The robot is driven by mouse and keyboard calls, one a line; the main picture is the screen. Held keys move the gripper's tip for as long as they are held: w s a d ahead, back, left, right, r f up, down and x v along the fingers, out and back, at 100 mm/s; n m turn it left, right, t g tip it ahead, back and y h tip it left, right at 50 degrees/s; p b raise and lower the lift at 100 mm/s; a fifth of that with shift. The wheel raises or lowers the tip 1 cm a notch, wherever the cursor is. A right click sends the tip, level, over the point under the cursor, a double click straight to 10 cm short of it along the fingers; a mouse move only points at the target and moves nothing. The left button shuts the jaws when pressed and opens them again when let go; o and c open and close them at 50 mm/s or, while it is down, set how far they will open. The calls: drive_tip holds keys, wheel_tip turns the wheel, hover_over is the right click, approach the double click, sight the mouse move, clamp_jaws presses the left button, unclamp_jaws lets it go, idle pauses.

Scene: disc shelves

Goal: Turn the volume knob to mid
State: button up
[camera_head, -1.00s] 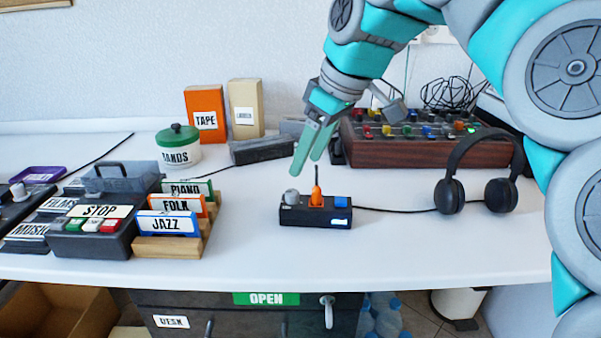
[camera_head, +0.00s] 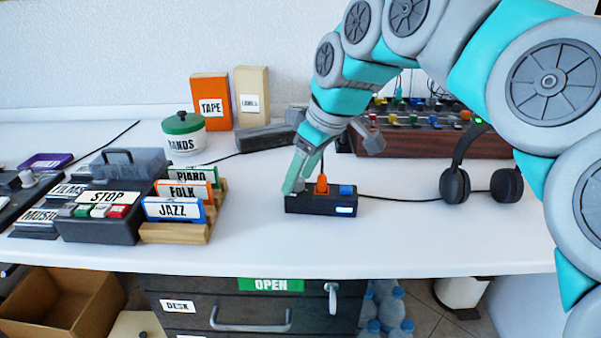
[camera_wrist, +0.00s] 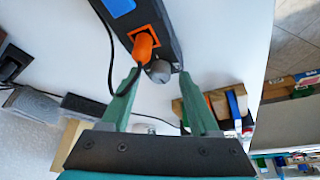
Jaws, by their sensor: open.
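A small black box (camera_head: 320,206) sits on the white desk, with an orange plug (camera_head: 321,186), a blue square button (camera_head: 347,190) and a lit white-blue panel. Its round grey knob (camera_wrist: 159,72) is at the end of the box; in the head view my fingers mostly cover it. My gripper (camera_head: 296,187) points down at the knob end of the box. In the wrist view my gripper (camera_wrist: 160,80) is open, with one green finger on each side of the knob. I cannot tell whether the fingers touch it. The knob's pointer mark is not clear.
A black cable (camera_head: 400,199) runs right from the box to the headphones (camera_head: 455,186). Card holders (camera_head: 190,230) and a black STOP box (camera_head: 100,225) stand left. A wood-sided mixer (camera_head: 430,146) is behind. Desk in front of the box is clear.

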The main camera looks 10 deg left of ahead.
clamp_jaws()
idle(0.3)
drive_tip(key=shift+m, duration=0.3)
drive_tip(key=shift+s+f+m+h, duration=0.1)
drive_tip(key=shift+m+h, duration=0.2)
drive_tip(key=shift+m, duration=0.2)
drive_tip(key=m+t+h, duration=0.1)
drive_tip(key=m, duration=0.3)
drive_tip(key=shift+t, duration=0.4)
drive_tip(key=m+t+h, duration=0.1)
drive_tip(key=m, duration=0.3)
drive_tip(key=shift+a+m, duration=0.15)
drive_tip(key=shift+m, duration=0.25)
drive_tip(key=m+h, duration=0.2)
drive_tip(key=m, duration=0.2)
drive_tip(key=shift+s+a+m+p, duration=0.1)
drive_tip(key=shift+a+m+p, duration=0.05)
drive_tip(key=shift+m+p, duration=0.15)
drive_tip(key=m+h, duration=0.1)
drive_tip(key=m, duration=0.1)
drive_tip(key=m+h+p, duration=0.1)
drive_tip(key=m, duration=0.1)
drive_tip(key=shift+a+m+g, duration=0.15)
drive_tip(key=shift+m+g, duration=0.15)
drive_tip(key=shift+p, duration=0.3)
